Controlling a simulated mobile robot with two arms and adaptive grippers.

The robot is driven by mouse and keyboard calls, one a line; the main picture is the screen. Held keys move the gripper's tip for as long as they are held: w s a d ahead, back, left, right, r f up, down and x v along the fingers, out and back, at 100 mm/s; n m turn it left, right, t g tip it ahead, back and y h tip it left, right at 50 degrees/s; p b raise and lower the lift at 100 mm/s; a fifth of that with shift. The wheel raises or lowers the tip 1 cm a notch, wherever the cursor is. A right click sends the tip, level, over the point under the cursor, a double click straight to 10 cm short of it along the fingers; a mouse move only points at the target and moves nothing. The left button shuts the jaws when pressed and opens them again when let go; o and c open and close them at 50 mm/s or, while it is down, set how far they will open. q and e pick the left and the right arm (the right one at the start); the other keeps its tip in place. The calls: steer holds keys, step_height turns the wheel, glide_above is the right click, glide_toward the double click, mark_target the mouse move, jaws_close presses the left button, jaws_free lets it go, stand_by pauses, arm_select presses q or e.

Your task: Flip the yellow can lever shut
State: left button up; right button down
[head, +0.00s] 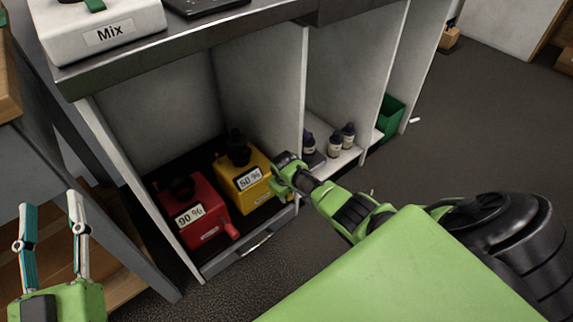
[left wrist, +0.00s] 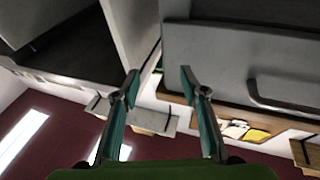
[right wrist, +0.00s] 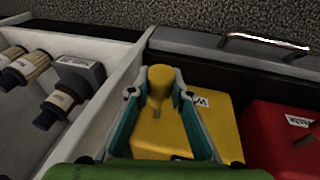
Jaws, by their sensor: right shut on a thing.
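The yellow can (head: 258,196) stands in the lower cabinet bay and bears a "50 %" label. It also shows in the right wrist view (right wrist: 216,108). Its yellow lever (right wrist: 158,88), with a rounded end, lies between the fingers of my right gripper (right wrist: 160,80), which is shut on it. In the head view my right gripper (head: 284,178) is at the can's right side and hides the lever. My left gripper (head: 50,222) is open and empty at the lower left, outside the cabinet. Its spread fingers also show in the left wrist view (left wrist: 158,85).
A red can (head: 205,208) labelled "90 %" stands left of the yellow one. A cabinet divider (head: 262,90) separates them from several small bottles (head: 335,145) on the right. A white "Mix" container (head: 100,30) is on top. A low drawer front with a handle (head: 255,243) edges the bay.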

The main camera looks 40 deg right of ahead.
stand_by(0.3)
steer(key=c, duration=1.8)
jaws_free()
steer(key=v, duration=1.2)
